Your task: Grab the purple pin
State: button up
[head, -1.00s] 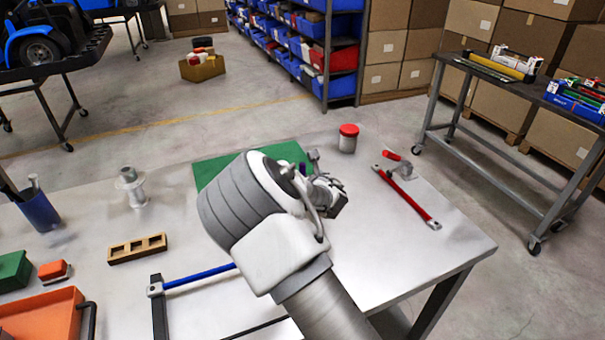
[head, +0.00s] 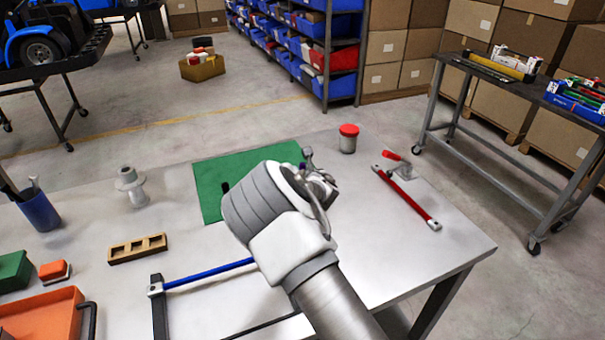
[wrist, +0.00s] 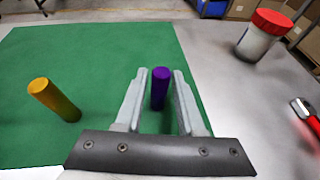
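The purple pin (wrist: 160,90) stands upright on the green mat (wrist: 95,50) in the wrist view. My gripper (wrist: 160,76) is open, with one pale finger to the left of the pin and one to the right. Gaps show on both sides, so the fingers do not appear to touch it. Its lower part shows between the fingers. In the head view my gripper (head: 318,185) is over the right part of the mat (head: 225,165), and my arm hides most of that spot; a bit of purple shows beside it.
A yellow pin (wrist: 54,100) stands on the mat to the left of my gripper. A red-lidded jar (head: 348,138) and a red bar (head: 406,197) are on the table to the right. A small dark object (head: 225,187) shows on the mat beside my arm.

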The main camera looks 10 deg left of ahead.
grip_shut()
jog(key=shift+r, duration=0.15)
